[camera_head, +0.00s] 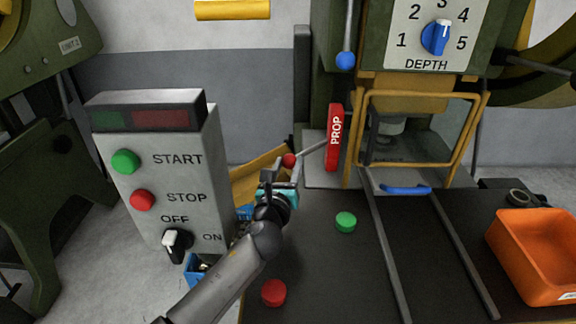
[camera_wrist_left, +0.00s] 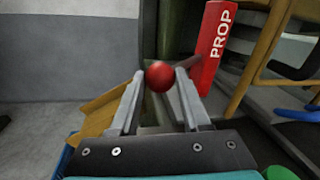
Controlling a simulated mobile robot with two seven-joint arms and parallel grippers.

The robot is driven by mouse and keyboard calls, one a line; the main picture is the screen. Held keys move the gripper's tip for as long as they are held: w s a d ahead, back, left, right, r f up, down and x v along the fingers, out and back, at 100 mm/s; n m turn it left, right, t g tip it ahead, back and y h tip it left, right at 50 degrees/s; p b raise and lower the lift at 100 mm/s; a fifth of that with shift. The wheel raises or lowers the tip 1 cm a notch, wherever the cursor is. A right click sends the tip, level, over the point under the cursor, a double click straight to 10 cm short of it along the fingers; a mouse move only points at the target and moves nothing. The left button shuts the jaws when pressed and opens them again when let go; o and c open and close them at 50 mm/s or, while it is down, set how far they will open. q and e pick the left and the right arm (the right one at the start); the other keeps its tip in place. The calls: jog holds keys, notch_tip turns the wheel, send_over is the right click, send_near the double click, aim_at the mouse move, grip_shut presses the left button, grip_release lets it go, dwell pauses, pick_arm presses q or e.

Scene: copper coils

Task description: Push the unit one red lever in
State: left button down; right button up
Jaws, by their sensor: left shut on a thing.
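The red lever has a round red knob (camera_head: 290,160) at the end of a thin grey rod (camera_head: 313,147). The rod runs up and right toward the red PROP block (camera_head: 335,137) beside the press. My left gripper (camera_head: 283,168) is shut on the knob. In the left wrist view the red knob (camera_wrist_left: 159,76) sits between the two fingertips, and the rod behind it is mostly hidden. My right gripper is not in view.
A START/STOP control box (camera_head: 170,170) stands just left of my left arm. The press has a yellow guard frame (camera_head: 418,94) with a blue handle (camera_head: 406,190). Green (camera_head: 346,222) and red (camera_head: 273,293) buttons are on the dark table. An orange bin (camera_head: 535,255) is at right.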

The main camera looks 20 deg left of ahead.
aim_at(312, 148)
pick_arm(q)
jog(key=d, duration=0.2)
jog(key=w+d, duration=0.1)
jog(key=d, duration=0.2)
jog(key=shift+w, duration=0.2)
jog(key=shift+d, duration=0.15)
jog(key=shift+c, duration=1.9)
grip_release()
